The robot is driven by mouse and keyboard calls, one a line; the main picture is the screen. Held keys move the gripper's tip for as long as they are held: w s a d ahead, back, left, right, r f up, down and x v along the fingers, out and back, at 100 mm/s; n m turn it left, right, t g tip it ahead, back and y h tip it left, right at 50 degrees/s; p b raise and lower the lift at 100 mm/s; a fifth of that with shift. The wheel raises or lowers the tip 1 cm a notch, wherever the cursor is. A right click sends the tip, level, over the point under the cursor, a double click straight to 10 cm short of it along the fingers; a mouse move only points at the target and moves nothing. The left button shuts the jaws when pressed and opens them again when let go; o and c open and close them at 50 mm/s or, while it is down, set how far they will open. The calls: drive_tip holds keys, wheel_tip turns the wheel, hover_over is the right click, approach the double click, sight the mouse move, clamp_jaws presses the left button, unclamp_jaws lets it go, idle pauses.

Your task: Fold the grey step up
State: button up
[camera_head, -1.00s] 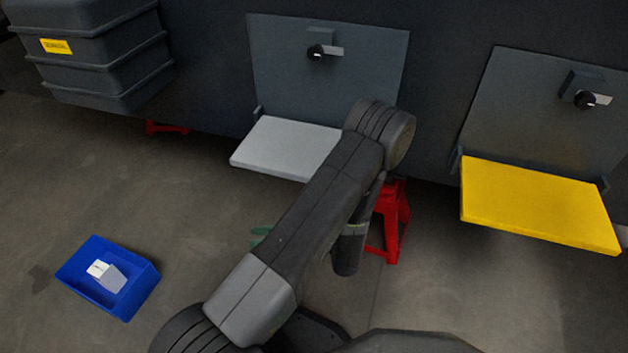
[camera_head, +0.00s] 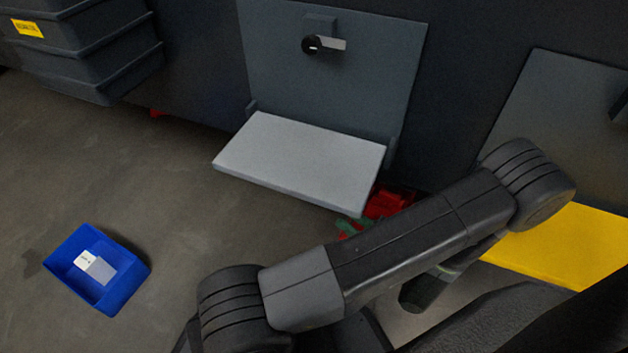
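The grey step (camera_head: 300,162) is folded down and sticks out flat from the foot of its dark grey back plate (camera_head: 330,85) on the chassis side. A latch with a black knob and a pale tab (camera_head: 325,44) sits high on that plate. My arm crosses the lower right of the picture, to the right of and below the grey step, and does not cover it. My gripper cannot be made out in this view.
A yellow step (camera_head: 565,250) is down at the right, partly behind my arm. A blue bin (camera_head: 97,270) with a pale item inside lies on the floor at left. Red and green parts (camera_head: 385,203) show under the grey step. Dark stacked boxes (camera_head: 85,50) stand at upper left.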

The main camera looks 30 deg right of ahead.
sight(301, 164)
drive_tip(key=x, duration=1.3)
drive_tip(key=shift+w+a, duration=0.15)
clamp_jaws()
